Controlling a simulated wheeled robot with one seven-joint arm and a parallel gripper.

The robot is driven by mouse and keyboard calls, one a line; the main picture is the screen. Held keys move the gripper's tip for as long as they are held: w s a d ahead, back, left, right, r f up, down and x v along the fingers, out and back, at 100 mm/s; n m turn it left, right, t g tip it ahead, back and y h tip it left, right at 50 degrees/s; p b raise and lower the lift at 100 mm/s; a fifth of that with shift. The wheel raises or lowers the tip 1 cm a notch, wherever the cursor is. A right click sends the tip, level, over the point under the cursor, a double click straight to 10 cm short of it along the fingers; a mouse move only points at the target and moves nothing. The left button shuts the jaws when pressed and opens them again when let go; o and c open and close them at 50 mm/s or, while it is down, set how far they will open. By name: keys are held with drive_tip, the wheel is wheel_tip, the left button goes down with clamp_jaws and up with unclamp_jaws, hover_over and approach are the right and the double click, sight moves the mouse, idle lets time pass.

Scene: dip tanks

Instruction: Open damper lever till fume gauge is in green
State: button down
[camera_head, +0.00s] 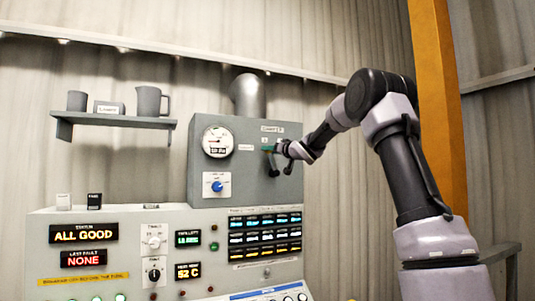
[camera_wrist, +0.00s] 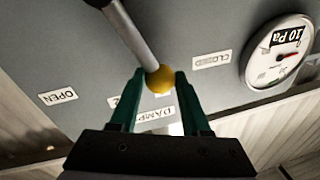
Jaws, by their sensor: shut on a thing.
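The damper lever shows in the wrist view as a grey rod (camera_wrist: 132,32) ending in a yellow knob (camera_wrist: 160,79). My gripper (camera_wrist: 158,82) is shut on the knob, one green finger on each side. The knob stands between the OPEN label (camera_wrist: 58,97) and the CLOSED label (camera_wrist: 211,60), nearer CLOSED.
The damper box (camera_head: 205,165) has a blue knob (camera_head: 217,186) below the gauge and a pipe (camera_head: 247,94) on top. The control console (camera_head: 130,218) below reads ALL GOOD. A shelf (camera_head: 115,121) with jugs hangs left. An orange post (camera_head: 437,90) stands right, close to my arm.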

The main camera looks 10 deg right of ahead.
drive_tip(key=shift+w+d+r+m, duration=0.1)
drive_tip(key=shift+d+m, duration=0.3)
drive_tip(key=shift+m, duration=0.1)
drive_tip(key=shift+c, duration=1.9)
unclamp_jaws()
drive_tip(key=v, duration=1.1)
